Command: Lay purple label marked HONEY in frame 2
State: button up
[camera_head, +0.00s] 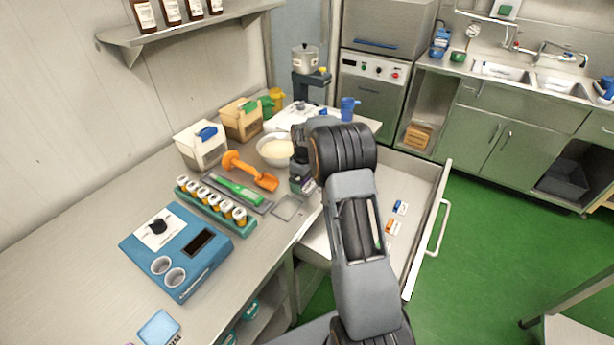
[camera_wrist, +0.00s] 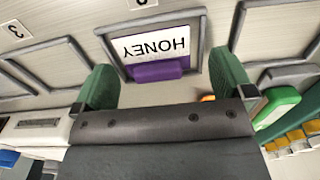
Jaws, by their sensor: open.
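The HONEY label (camera_wrist: 158,45), a white card with a purple grip block (camera_wrist: 158,72), lies inside a grey frame (camera_wrist: 150,22) on the worktop in the wrist view. Its lettering is upside down there. The card looks flat, with the frame's rim round its far side and flanks; the near rim is hidden. A number card (camera_wrist: 140,3) above this frame is cut off, so I cannot read it surely. My gripper (camera_wrist: 162,65) is open, with one green finger on each side of the label, apart from the purple block. In the head view, my gripper (camera_head: 303,182) hides the label.
A frame beside a card marked 3 (camera_wrist: 14,30) is at left in the wrist view; another frame (camera_wrist: 290,76) is at right. The head view shows an open drawer (camera_head: 424,225) with blue (camera_head: 400,207) and orange (camera_head: 391,227) labels, an orange scoop (camera_head: 252,172) and jar rack (camera_head: 215,206).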

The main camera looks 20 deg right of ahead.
aim_at(305, 184)
notch_tip(305, 184, up, 12)
jog(key=f+b, duration=0.1)
jog(key=s+a+r+m+t, duration=0.25)
jog(key=s+a+r, duration=0.45)
jog(key=s, duration=0.4)
jog(key=s+a+f+m+t, duration=0.1)
jog(key=s+a+m, duration=0.1)
jog(key=s, duration=0.6)
jog(key=s+a+f+m+t, duration=0.1)
jog(key=s+a+m, duration=0.1)
jog(key=s, duration=0.6)
jog(key=shift+s+f, duration=0.2)
jog(key=shift+f, duration=0.2)
jog(key=shift+a, duration=0.1)
